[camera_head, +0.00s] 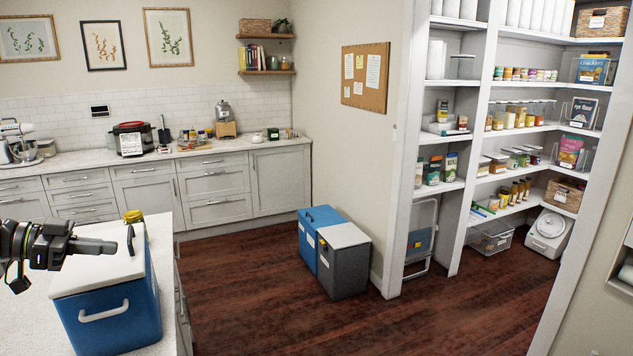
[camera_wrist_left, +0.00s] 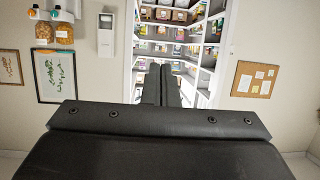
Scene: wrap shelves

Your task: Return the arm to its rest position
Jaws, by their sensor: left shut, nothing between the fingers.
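My left gripper (camera_head: 112,246) comes in from the left edge in the camera_head view, black and roughly level. It appears in front of the white lid of a blue cooler (camera_head: 118,318) on the near counter; I cannot tell the gap between them. In the left wrist view its two fingers (camera_wrist_left: 161,84) are together with nothing between them, pointing toward the pantry shelves (camera_wrist_left: 182,45). My right gripper is in neither view.
Blue and grey bins (camera_head: 345,262) stand on the dark wooden floor by the pantry wall. The floor (camera_head: 240,290) between island and pantry is clear.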

